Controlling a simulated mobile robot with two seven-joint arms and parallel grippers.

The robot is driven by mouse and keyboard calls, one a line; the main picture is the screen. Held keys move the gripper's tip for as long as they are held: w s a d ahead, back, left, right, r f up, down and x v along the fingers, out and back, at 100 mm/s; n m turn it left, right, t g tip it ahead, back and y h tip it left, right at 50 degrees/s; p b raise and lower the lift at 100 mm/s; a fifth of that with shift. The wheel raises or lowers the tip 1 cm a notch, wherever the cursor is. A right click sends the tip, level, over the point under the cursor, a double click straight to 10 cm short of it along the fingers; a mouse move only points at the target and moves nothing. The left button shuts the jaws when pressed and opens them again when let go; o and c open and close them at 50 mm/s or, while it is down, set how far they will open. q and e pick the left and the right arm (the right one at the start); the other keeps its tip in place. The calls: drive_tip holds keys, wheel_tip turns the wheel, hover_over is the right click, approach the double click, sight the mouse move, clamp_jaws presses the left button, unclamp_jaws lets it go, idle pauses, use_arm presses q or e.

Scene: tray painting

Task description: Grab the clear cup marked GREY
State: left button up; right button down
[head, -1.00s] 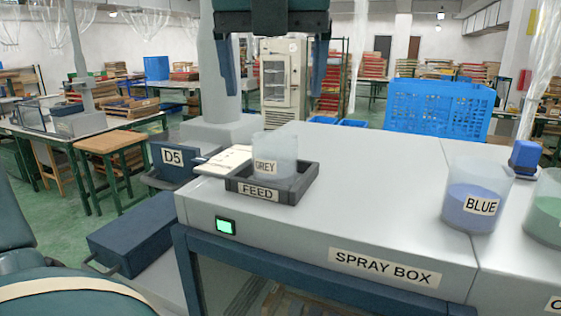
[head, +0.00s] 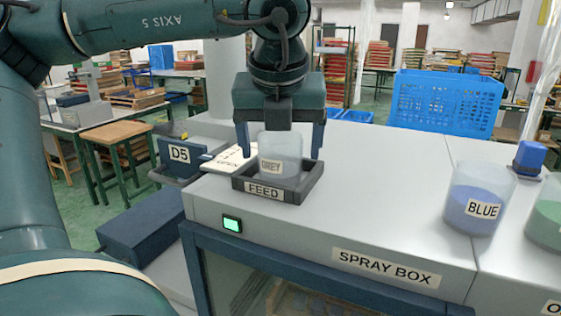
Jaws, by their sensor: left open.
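The clear cup marked GREY (head: 281,158) stands upright in the dark FEED tray (head: 264,190) on top of the spray box. My left gripper (head: 280,145) points down from above, with one finger to each side of the cup. Its fingers are apart, and the left fingertip is about level with the cup's upper part. A gap shows on both sides, so I see no grip on the cup. My right gripper is not in view.
The spray box top (head: 380,190) is bare between the tray and the BLUE cup (head: 478,200). A green-filled cup (head: 546,215) is cut off at the right edge. A card marked OPEN (head: 228,157) lies left of the tray. A blue crate (head: 445,100) stands behind.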

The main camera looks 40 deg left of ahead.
use_arm(q)
drive_tip(key=shift+c, duration=0.2)
drive_tip(key=shift+r, duration=0.1)
drive_tip(key=c, duration=1.2)
